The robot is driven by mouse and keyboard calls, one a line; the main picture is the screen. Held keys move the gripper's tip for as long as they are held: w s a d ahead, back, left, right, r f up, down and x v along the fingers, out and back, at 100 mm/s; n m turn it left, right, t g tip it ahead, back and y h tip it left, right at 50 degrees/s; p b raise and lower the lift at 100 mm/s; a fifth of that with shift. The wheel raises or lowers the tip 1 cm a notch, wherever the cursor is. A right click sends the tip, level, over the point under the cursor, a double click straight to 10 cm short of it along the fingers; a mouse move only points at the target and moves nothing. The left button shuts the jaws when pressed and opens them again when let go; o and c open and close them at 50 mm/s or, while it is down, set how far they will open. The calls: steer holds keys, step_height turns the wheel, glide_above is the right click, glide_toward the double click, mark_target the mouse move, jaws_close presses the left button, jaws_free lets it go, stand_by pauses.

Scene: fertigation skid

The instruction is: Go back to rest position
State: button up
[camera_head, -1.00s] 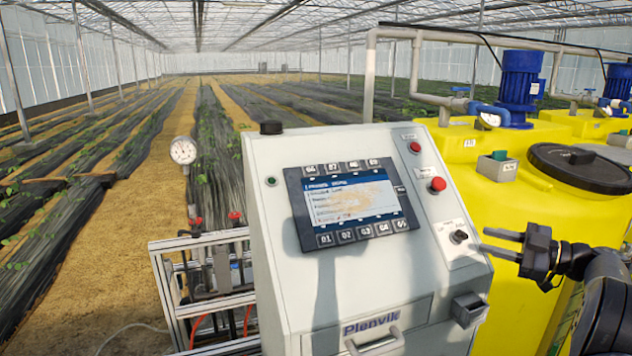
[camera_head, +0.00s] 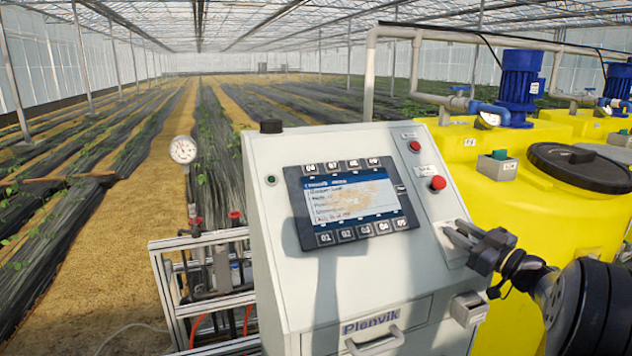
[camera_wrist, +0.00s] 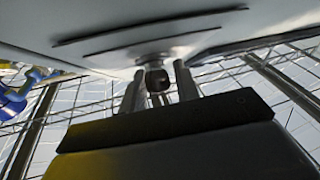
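My gripper (camera_head: 453,233) is at the right side of the grey control cabinet (camera_head: 270,180), in front of the rotary switch. It hides the switch in the head view. In the wrist view my gripper (camera_wrist: 157,88) has its two fingers apart. A dark round knob (camera_wrist: 157,79) shows between them, with narrow gaps on both sides. I cannot tell how far the fingertips are from the panel face. The cabinet's screen (camera_head: 352,203) is lit and shows text lines, too small to read.
Red buttons (camera_head: 438,183) sit above my gripper on the panel. A small grey box (camera_head: 468,309) juts out below it. Yellow tanks (camera_head: 545,225) with blue motors (camera_head: 521,85) stand at the right. A pipe frame with a gauge (camera_head: 184,150) is at the left.

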steer(key=m+t+h, duration=0.1)
steer(key=m+h, duration=0.1)
steer(key=m+t+h, duration=0.1)
steer(key=m+h, duration=0.1)
steer(key=m, duration=0.1)
steer(key=shift+m+t+h, duration=0.3)
steer(key=shift+t+h, duration=0.1)
steer(key=m+h, duration=0.5)
steer(key=shift+t, duration=0.3)
steer(key=shift+w+d+r+m+g+h+p, duration=0.1)
steer(key=shift+m+g+h+p, duration=0.25)
steer(key=shift+m+h, duration=0.85)
steer(key=shift+d+m+g+h+p, duration=0.1)
steer(key=shift+m+g+h+p, duration=0.2)
steer(key=shift+m+h, duration=0.9)
steer(key=shift+m, duration=0.4)
steer(key=shift+m+g+h+p, duration=0.55)
steer(key=shift+m+h+p, duration=0.25)
steer(key=shift+m, duration=0.1)
